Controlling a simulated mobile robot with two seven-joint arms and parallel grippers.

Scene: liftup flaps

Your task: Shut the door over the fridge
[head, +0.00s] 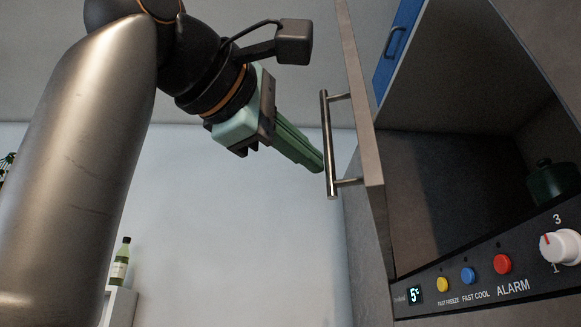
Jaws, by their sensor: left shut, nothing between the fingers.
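The door (361,100) over the fridge stands open, seen nearly edge-on, with the dark cabinet interior (455,190) showing to its right. A metal bar handle (327,145) is fixed on the door's left face. My left gripper (318,164) is shut and empty, its green fingers pointing right and down. Its fingertips are right at the handle in the picture; I cannot tell whether they touch it. The fridge's control panel (480,275) lies below the cabinet opening. My right gripper is not in view.
A dark round pot-like object (553,182) stands inside the cabinet at the right. A blue door with a handle (398,48) is at the upper right. A green bottle (120,262) stands on a white ledge at the lower left. The space left of the door is free below my arm.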

